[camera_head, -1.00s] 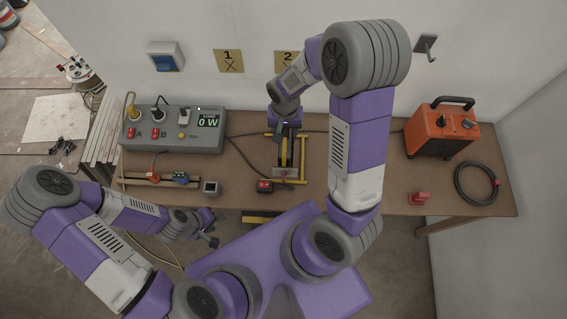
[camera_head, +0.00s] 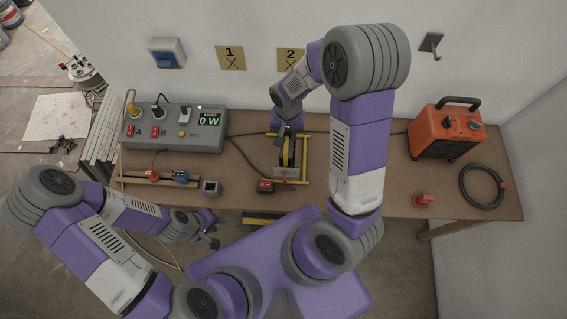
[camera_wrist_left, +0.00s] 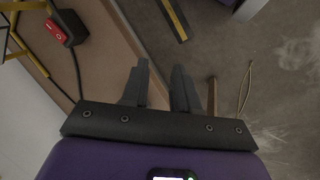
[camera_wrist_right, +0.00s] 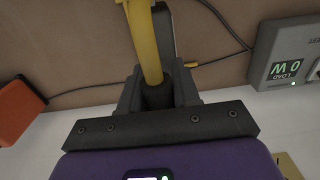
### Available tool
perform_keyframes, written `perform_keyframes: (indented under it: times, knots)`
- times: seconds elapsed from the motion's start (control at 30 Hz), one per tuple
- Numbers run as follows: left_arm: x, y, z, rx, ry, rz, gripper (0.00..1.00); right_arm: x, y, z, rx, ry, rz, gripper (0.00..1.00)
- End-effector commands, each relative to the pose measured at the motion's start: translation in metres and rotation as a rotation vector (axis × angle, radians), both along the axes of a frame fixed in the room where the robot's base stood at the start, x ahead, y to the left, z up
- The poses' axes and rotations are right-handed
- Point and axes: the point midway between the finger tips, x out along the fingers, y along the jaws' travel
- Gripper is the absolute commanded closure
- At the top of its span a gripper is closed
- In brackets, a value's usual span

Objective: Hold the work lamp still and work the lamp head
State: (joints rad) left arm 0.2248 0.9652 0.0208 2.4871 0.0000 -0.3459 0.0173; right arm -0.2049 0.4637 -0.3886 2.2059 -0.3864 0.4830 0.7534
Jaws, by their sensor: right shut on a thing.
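The work lamp is a yellow tubular frame (camera_head: 306,165) with a dark and grey lamp head, standing mid-bench in the head view. My right gripper (camera_head: 286,140) comes down over it from behind. In the right wrist view the gripper (camera_wrist_right: 158,90) is shut on the black grip of a yellow bar (camera_wrist_right: 144,45) of the lamp. My arm and fingers hide part of the lamp. My left gripper (camera_head: 213,228) is off the bench's front edge, left of and below the lamp. In the left wrist view its fingers (camera_wrist_left: 160,70) stand apart with nothing between them.
A red-switch box (camera_head: 265,186) on a cable lies in front of the lamp. A grey socket panel (camera_head: 160,140) reading 0 W stands left. An orange box (camera_head: 437,140), a red clamp-like piece (camera_head: 424,200) and a black cable coil (camera_head: 482,186) are right. The bench (camera_head: 400,180) is otherwise fairly clear.

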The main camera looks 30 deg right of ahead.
Motion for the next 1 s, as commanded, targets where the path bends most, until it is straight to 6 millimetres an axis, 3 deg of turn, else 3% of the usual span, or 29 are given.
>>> perform_keyframes:
  times: [0.03,0.17,0.47,0.67,0.8,1.0]
  knots:
    - [0.002,-0.002,-0.001,-0.004,0.008,0.005,0.79,0.0,0.0,0.0,0.0,-0.001,0.0,0.99]
    - [0.013,-0.01,-0.008,-0.027,0.068,0.05,0.99,0.0,0.0,0.0,0.0,-0.002,0.0,0.99]
    - [0.066,-0.06,-0.011,-0.158,0.388,0.257,1.0,0.001,0.0,0.0,0.0,-0.002,0.0,0.99]
    - [0.103,-0.098,0.012,-0.266,0.639,0.377,1.0,0.001,0.0,0.0,0.0,-0.002,0.0,0.99]
    - [0.128,-0.119,0.04,-0.34,0.82,0.432,1.0,0.001,0.0,0.0,0.0,-0.002,0.0,0.99]
    - [0.157,-0.134,0.082,-0.422,1.036,0.459,1.0,0.001,0.0,0.0,0.0,-0.002,0.0,0.99]
